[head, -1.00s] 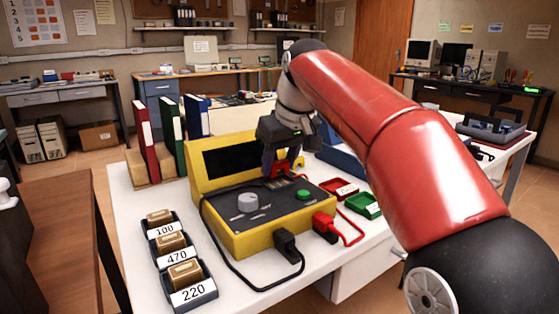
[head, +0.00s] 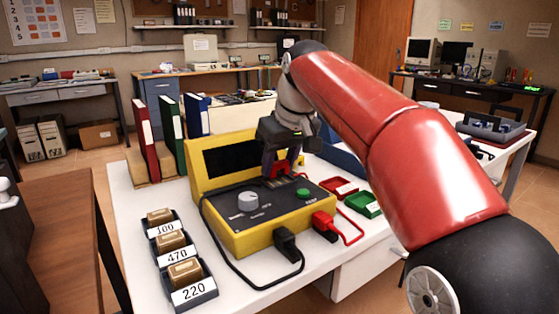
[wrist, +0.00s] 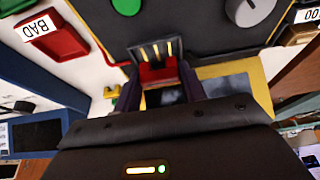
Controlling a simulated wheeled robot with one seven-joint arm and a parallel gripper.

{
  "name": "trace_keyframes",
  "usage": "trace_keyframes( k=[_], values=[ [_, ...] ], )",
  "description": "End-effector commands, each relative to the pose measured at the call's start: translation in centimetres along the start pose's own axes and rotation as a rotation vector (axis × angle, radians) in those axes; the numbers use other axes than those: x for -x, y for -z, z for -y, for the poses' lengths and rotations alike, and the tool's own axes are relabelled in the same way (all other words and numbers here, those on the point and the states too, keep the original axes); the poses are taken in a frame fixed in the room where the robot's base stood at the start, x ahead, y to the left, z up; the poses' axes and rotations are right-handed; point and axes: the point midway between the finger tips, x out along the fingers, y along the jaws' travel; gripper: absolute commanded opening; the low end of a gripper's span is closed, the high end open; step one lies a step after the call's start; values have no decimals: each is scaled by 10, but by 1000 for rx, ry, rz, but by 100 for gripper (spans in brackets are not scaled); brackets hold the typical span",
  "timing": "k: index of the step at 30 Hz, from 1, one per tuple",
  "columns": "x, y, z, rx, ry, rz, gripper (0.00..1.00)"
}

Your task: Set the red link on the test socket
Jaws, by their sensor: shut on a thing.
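The yellow tester (head: 262,236) stands on the white bench with a dark top panel. The test socket (wrist: 152,48) shows in the wrist view as a dark slot with bright yellow contacts. My gripper (head: 281,166) points down over the back of the panel and is shut on the red link (wrist: 158,72). The link also shows between the fingers in the head view (head: 282,170). In the wrist view the link is right beside the socket contacts, which remain visible. I cannot tell whether it touches the socket. The fingers hide parts of the link.
Several labelled bins (head: 187,279) with brown parts line the left. A red tray (head: 339,188) and a green tray (head: 364,205) sit right of the tester. Black and red plugs with cables are at its front. Binders (head: 171,135) stand behind left.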

Motion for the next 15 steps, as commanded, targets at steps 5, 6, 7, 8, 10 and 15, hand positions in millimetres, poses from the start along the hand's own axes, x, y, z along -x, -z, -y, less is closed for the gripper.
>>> trace_keyframes(
  k=[5,6,7,8,10,15],
  values=[
    [-4,-2,0,0,0,0,20],
    [-5,-2,0,0,0,0,20],
    [-5,-2,0,0,0,0,20],
    [-6,-2,0,0,0,0,20],
    [-7,-3,0,0,0,-1,20],
    [-10,-4,0,0,0,-1,20]
  ],
)
